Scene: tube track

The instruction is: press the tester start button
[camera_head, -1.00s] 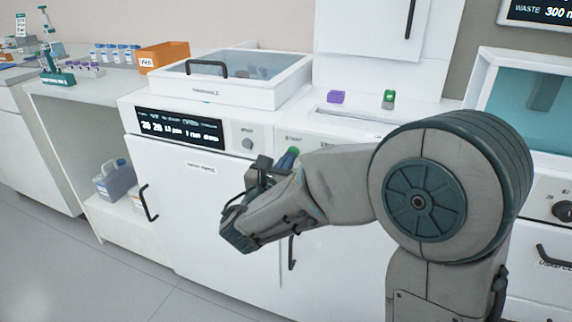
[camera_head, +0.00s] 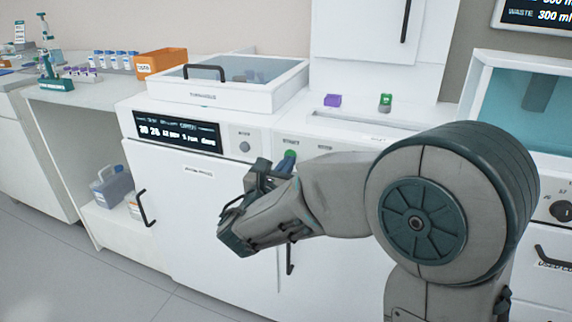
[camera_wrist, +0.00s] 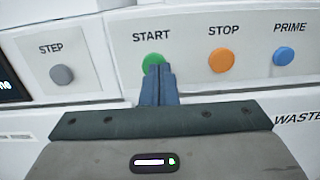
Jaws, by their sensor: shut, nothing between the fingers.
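The green START button (camera_wrist: 152,61) is on the white tester front panel (camera_wrist: 187,38), below its printed label in the wrist view. My gripper (camera_wrist: 158,70) is shut and empty, with its blue fingertips overlapping the lower part of the green button. I cannot tell whether the tips touch it or stop just short. In the head view my gripper (camera_head: 289,158) reaches the upper front of the white machine, and the fingertips cover most of the button there.
An orange STOP button (camera_wrist: 221,60) and a blue PRIME button (camera_wrist: 283,56) sit to the right of START. A grey STEP knob (camera_wrist: 62,75) is to the left. A display (camera_head: 177,131) is on the neighbouring unit. Black door handles (camera_head: 147,206) stick out below.

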